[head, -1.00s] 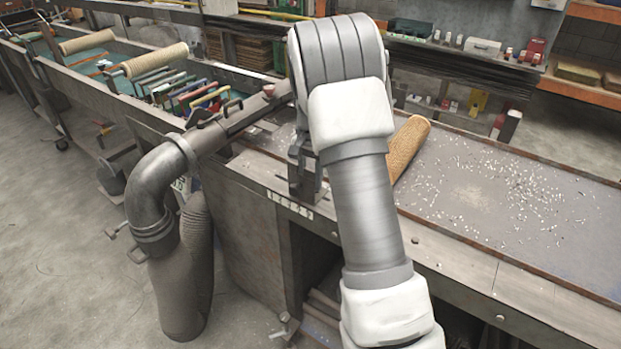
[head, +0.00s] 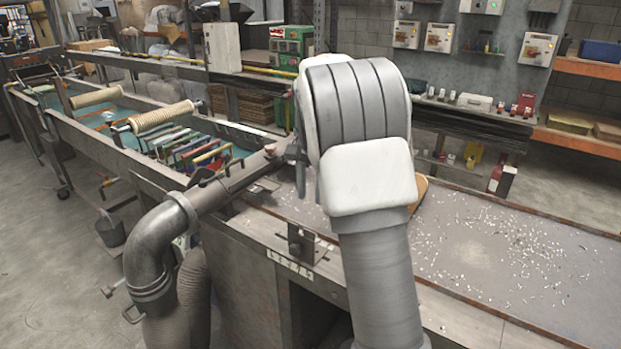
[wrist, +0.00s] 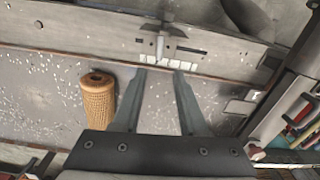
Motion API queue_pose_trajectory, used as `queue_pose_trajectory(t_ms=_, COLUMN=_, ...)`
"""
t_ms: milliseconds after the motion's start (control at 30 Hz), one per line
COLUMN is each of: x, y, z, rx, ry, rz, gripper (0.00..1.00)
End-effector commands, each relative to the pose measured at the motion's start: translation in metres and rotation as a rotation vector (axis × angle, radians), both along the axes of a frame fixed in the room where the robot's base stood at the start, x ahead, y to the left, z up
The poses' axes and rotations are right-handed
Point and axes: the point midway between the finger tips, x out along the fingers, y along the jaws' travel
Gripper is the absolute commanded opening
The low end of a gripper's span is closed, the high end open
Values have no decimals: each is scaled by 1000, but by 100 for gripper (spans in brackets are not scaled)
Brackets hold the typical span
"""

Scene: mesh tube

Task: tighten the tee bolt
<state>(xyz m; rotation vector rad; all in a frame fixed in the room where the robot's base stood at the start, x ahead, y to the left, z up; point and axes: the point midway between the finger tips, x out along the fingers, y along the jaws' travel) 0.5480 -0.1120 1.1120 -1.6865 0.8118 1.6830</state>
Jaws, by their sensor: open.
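A small metal bracket with a T-shaped bar, seemingly the tee bolt (wrist: 165,29), stands at the bench edge at the top middle of the wrist view. The bracket (head: 301,243) also shows on the bench's front edge in the head view; its bar is not clear there. My gripper (wrist: 159,73) is open and empty, its two fingers apart and pointing toward the bracket without visibly touching it. In the head view the fingers (head: 301,172) are partly hidden by my wrist. A tan woven mesh tube (wrist: 98,98) lies left of the fingers; my arm mostly hides it in the head view.
The grey bench top (head: 510,255) is strewn with pale chips. A large elbow pipe (head: 158,250) stands at the bench's left end. A trough with pale rollers (head: 163,117) and coloured bars runs to the back left. Open floor lies at the left.

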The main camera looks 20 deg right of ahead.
Motion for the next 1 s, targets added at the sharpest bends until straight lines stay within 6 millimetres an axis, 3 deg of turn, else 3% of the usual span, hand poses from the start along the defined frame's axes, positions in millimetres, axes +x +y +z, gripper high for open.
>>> queue_pose_trajectory(t_ms=100, x=1, y=0, z=18, rx=-1, ry=-2, rz=0, gripper=42)
queue_pose_trajectory(t_ms=233, x=0, y=0, z=27, rx=0, ry=0, rz=0, gripper=42)
queue_pose_trajectory(t_ms=767, x=0, y=0, z=29, rx=0, ry=0, rz=0, gripper=42)
queue_pose_trajectory(t_ms=1000, x=-24, y=12, z=54, rx=7, ry=-49, rz=70, gripper=42)
